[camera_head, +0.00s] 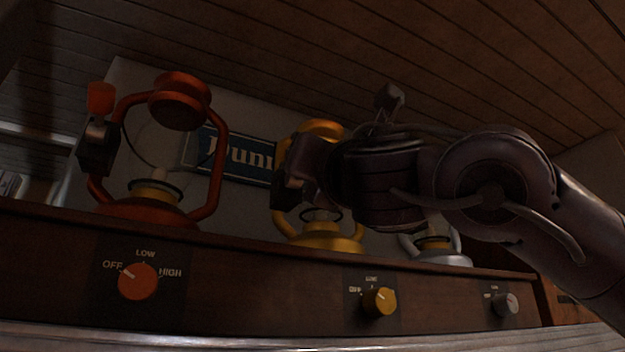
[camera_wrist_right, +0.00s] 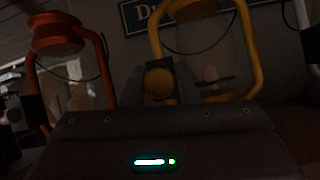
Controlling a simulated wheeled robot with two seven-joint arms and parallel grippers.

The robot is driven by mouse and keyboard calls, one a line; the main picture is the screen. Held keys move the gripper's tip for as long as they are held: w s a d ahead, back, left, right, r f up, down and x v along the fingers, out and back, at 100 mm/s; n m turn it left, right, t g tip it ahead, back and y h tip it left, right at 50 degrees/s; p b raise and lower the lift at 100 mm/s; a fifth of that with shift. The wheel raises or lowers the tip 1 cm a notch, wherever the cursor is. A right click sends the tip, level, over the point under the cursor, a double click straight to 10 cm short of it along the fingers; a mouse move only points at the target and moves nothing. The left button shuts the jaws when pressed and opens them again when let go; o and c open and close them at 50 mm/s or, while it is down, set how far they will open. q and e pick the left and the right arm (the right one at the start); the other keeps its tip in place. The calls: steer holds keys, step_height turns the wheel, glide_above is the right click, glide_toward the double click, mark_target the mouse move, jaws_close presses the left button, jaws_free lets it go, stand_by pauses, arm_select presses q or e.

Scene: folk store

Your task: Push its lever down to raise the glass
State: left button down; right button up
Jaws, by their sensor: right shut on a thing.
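Three lanterns stand in a row on a wooden shelf: an orange one (camera_head: 180,88), a yellow one (camera_head: 318,243) and a grey one (camera_head: 440,258). The orange lantern has a lever with an orange knob (camera_head: 100,98) pointing up on its left side. My right gripper (camera_head: 288,190) is at the left side of the yellow lantern and covers much of it in the head view. In the right wrist view a round yellow lever knob (camera_wrist_right: 159,82) sits between the fingers, which are shut on it. The yellow lantern's glass (camera_wrist_right: 208,60) is dim. My left gripper is out of view.
The shelf's front panel (camera_head: 230,290) carries an orange dial (camera_head: 138,281), a yellow dial (camera_head: 380,302) and a grey dial (camera_head: 505,304). A blue sign (camera_head: 235,155) hangs behind the lanterns. My right arm crosses in front of the grey lantern.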

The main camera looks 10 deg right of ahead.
steer(key=shift+t+b, duration=0.3)
steer(key=shift+t, duration=0.1)
steer(key=o, duration=1)
steer(key=shift+w+a+f, duration=0.1)
steer(key=shift+w, duration=0.2)
steer(key=b+v, duration=0.4)
steer(key=v, duration=0.3)
steer(key=shift+s+f+b, duration=0.2)
steer(key=shift+s+b, duration=0.15)
